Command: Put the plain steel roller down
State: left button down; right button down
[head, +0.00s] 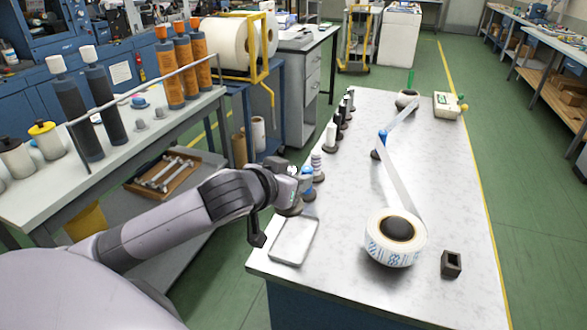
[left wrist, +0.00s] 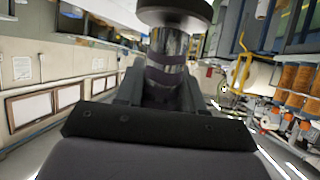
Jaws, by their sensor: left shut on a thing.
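My left gripper (head: 291,182) is at the left edge of the marble-topped table, just behind the pale tray (head: 293,241). In the left wrist view the gripper (left wrist: 160,95) is shut on the plain steel roller (left wrist: 166,48), a shiny cylinder with a wide dark disc at one end. In the head view the gripper mostly hides the roller; a dark round base (head: 290,209) shows below the fingers, close to the tabletop. I cannot tell whether it touches. My right gripper is not in view.
A row of small rollers, including a blue one (head: 308,186) and a striped one (head: 317,166), stands beside the gripper along the table edge. A printed web roll (head: 396,240) and a dark square block (head: 451,264) are to the right. The tabletop between is clear.

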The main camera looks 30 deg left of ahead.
pick_arm(q)
notch_tip(320, 180, down, 12)
jog(key=shift+w+f+b, duration=0.1)
jog(key=shift+f+b, duration=0.1)
jog(key=shift+b, duration=0.6)
jog(key=shift+f, duration=0.15)
jog(key=c, duration=0.7)
grip_release()
jog(key=shift+f, duration=0.2)
jog(key=shift+r, duration=0.15)
jog(key=v, duration=1.2)
jog(key=s+d+f+m+h, duration=0.1)
jog(key=s+d+f, duration=0.2)
jog(key=f, duration=0.4)
jog(key=s+d+f+m+g, duration=0.1)
jog(key=s+d+f, duration=0.2)
jog(key=f, duration=0.4)
jog(key=s+d+f+g+h, duration=0.1)
jog(key=s+d+f, duration=0.2)
jog(key=f, duration=0.4)
jog(key=shift+f+m+h, duration=0.3)
jog(key=shift+m, duration=0.1)
